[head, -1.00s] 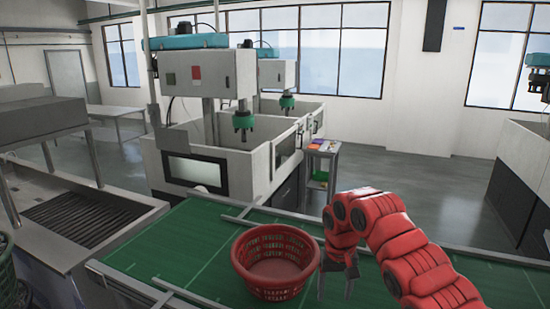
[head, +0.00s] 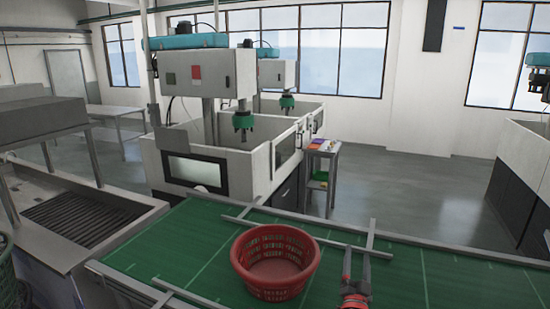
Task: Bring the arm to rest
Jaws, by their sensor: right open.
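My right gripper (head: 357,266) is at the lower right of the head view, over the green table beside the red basket. Its two grey fingers point away from me and stand apart, with nothing between them. Only the gripper and a short red piece of my right arm show at the bottom edge. The red basket (head: 240,266) stands upright on the green surface to the left of the gripper, and a gap separates them. The basket looks empty. My left gripper is not in view.
The green table (head: 460,285) has grey rails (head: 425,246) along its far side and is bare to the right. A white tank machine (head: 215,165) stands behind it. A small shelf cart (head: 322,165) is beyond the rail. A grated metal sink (head: 80,218) is at the left.

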